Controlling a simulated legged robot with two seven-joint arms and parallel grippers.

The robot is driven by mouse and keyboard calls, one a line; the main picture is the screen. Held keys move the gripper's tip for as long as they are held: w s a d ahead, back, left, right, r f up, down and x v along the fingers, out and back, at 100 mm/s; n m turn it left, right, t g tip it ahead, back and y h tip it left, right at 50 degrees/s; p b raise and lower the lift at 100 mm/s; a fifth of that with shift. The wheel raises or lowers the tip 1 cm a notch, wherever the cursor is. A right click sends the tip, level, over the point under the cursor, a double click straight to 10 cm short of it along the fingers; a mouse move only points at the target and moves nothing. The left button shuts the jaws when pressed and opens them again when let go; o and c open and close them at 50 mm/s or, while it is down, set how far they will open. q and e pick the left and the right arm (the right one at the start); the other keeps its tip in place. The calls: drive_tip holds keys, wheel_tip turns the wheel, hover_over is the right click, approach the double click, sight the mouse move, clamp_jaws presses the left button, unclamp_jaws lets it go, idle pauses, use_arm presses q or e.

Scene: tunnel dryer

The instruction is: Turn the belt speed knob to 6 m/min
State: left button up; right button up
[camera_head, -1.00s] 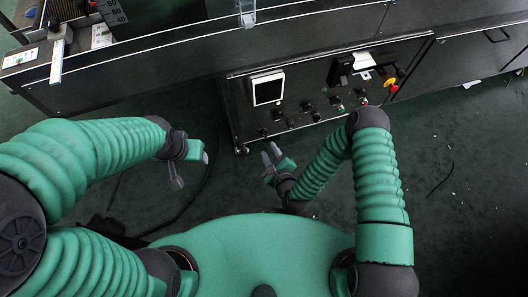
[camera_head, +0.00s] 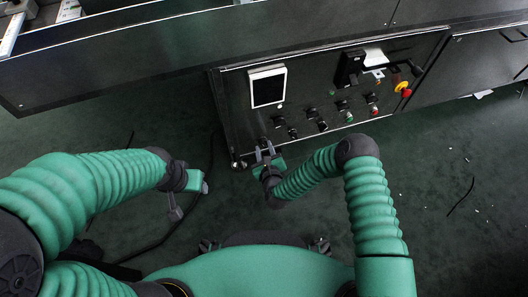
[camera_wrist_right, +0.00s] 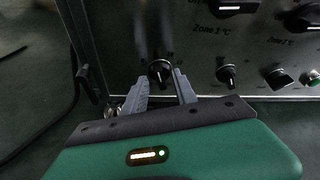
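A small black knob with a white mark (camera_wrist_right: 160,72) sits on the dark control panel, at the end of the lower row. No label for it is readable. My right gripper (camera_wrist_right: 163,78) is open, with one fingertip on each side of this knob. The gaps are narrow, and I cannot tell whether the fingers touch it. In the head view my right gripper (camera_head: 265,152) is at the panel's lower left corner and hides the knob there. My left gripper (camera_head: 189,198) is open and empty, away from the panel over the floor.
The panel also bears a white-framed screen (camera_head: 268,87), several switches and a red emergency stop (camera_head: 406,93). A dark cable (camera_head: 170,232) lies on the floor.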

drive_tip(key=shift+w+a+f, duration=0.1)
drive_tip(key=shift+w+f, duration=0.05)
drive_tip(key=shift+w, duration=0.4)
clamp_jaws()
drive_tip(key=shift+s+n, duration=0.1)
drive_tip(key=shift+n, duration=0.2)
drive_tip(key=shift+s+a+f+n+t+h+p, duration=0.1)
drive_tip(key=shift+n+t+h+p, duration=0.3)
drive_tip(key=shift+n, duration=0.45)
drive_tip(key=shift+w+a+f+n+t+h+p, duration=0.15)
drive_tip(key=shift+n+t+h+p, duration=0.25)
drive_tip(key=shift+n, duration=0.5)
drive_tip(key=shift+s+a+f+n+t+h+p, duration=0.15)
drive_tip(key=shift+n+t+h+p, duration=0.25)
drive_tip(key=shift+n, duration=0.45)
drive_tip(key=shift+h, duration=0.3)
